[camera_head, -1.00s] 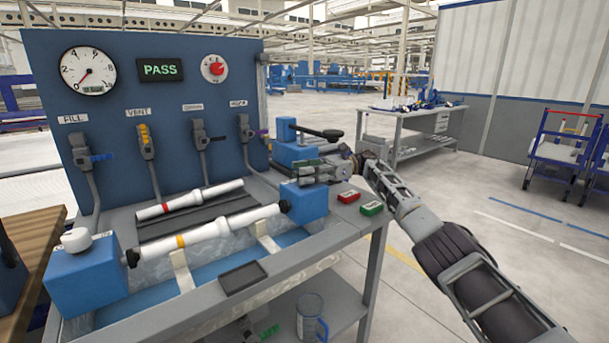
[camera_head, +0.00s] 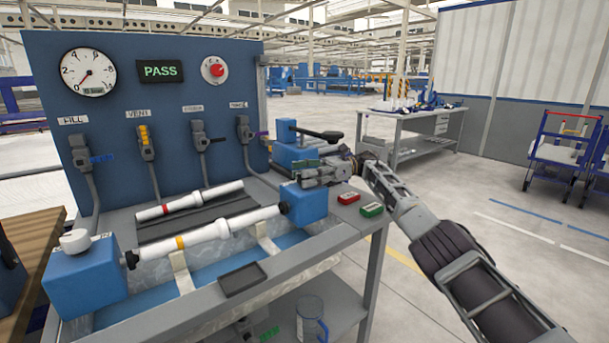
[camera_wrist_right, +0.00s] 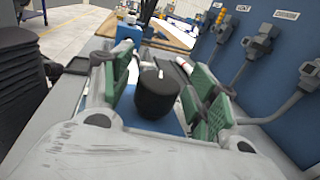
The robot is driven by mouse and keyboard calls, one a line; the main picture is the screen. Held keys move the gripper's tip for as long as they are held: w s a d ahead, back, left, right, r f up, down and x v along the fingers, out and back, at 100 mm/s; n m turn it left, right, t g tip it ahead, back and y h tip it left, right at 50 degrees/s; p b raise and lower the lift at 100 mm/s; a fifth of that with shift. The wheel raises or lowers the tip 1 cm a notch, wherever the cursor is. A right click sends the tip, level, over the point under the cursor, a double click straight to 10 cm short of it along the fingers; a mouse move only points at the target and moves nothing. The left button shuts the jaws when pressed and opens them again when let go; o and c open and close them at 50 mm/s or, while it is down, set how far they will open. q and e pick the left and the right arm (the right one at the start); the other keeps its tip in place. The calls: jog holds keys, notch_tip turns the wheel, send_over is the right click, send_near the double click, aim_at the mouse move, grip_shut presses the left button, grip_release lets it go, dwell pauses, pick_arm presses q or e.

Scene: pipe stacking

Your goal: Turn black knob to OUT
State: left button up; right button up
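The black knob (camera_wrist_right: 157,96) with a white pointer mark stands on the right blue block (camera_head: 312,203) of the bench. In the head view the knob is hidden by my right gripper (camera_head: 308,174). In the right wrist view the green finger pads of that gripper (camera_wrist_right: 162,92) stand on either side of the knob. A gap shows at the right pad; the left pad is very close to the knob, and I cannot tell if it touches. The pointer mark points away from the wrist. No OUT label is readable. My left gripper is not in view.
A white pipe with a yellow band (camera_head: 205,233) spans the two end blocks. Another pipe with a red band (camera_head: 190,201) lies behind it. A black lever (camera_head: 318,133) stands just behind my gripper. Red (camera_head: 348,198) and green (camera_head: 371,210) buttons lie at the bench's right edge.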

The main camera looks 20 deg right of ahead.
jog(key=shift+r, duration=0.15)
jog(key=shift+r, duration=4.8)
jog(key=shift+r, duration=0.1)
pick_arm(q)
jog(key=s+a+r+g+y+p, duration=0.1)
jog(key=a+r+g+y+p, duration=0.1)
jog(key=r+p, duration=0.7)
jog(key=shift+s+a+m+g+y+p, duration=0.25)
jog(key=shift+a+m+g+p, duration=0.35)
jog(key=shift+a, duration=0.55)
pick_arm(e)
notch_tip(320, 180, up, 10)
